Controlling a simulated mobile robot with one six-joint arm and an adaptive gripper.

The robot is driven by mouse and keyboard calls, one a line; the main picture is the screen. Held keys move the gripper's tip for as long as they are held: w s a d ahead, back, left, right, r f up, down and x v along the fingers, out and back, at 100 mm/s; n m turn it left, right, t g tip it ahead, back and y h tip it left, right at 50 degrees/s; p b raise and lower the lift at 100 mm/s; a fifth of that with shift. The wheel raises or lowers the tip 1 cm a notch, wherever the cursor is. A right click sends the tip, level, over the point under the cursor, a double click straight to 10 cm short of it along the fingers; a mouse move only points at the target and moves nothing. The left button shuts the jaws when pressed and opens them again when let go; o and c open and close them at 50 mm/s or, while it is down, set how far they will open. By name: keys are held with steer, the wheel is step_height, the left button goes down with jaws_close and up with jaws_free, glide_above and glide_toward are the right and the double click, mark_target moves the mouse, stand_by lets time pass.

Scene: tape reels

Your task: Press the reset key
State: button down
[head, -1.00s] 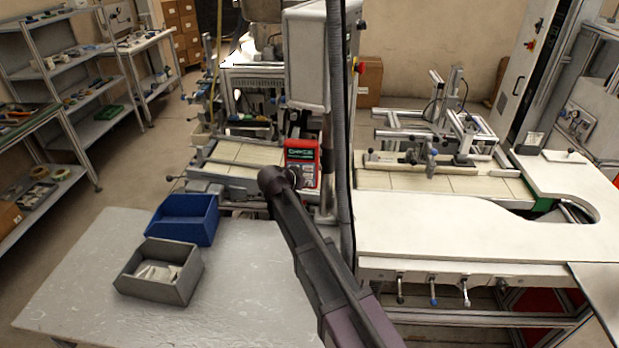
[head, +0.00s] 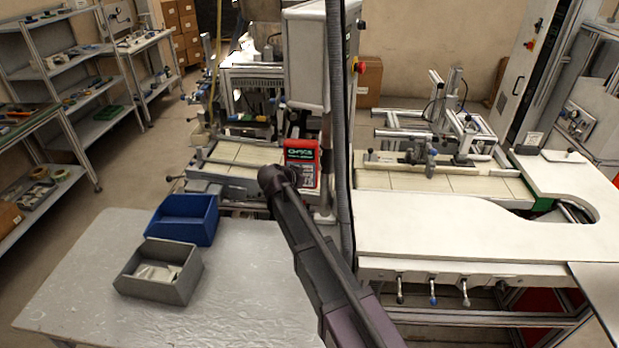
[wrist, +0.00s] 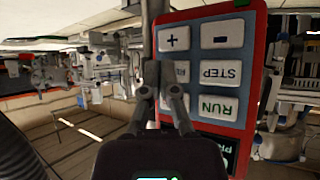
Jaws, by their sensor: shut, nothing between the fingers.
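A red control box (head: 302,152) with a dark label and grey keys stands behind my arm's end in the head view. In the wrist view the box (wrist: 247,75) appears upside down, with plus, minus, STEP (wrist: 220,72) and RUN (wrist: 217,106) keys. A key beside STEP (wrist: 183,71) is partly covered by my gripper, and only part of its lettering shows. My gripper (wrist: 153,15) is shut and empty, in front of the left key column. Whether it touches a key cannot be told. In the head view the fingers are hidden behind my arm.
A blue bin (head: 184,219) and a grey bin (head: 160,272) with pale contents sit on a grey table (head: 235,300) left of my arm. A white worktop (head: 430,225) lies to the right. A grey cabinet (head: 305,58) and a post stand close behind my arm.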

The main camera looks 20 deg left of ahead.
steer(key=shift+w+a, duration=0.1)
steer(key=shift+w, duration=0.3)
stand_by(0.7)
steer(key=shift+s, duration=0.15)
steer(key=shift+s+d, duration=0.2)
steer(key=shift+s, duration=0.45)
steer(key=shift+s, duration=0.1)
stand_by(0.3)
steer(key=shift+s+d, duration=0.2)
steer(key=shift+s, duration=0.6)
steer(key=shift+s+d, duration=0.2)
steer(key=shift+s, duration=0.55)
steer(key=shift+s+d, duration=0.2)
steer(key=shift+s, duration=0.6)
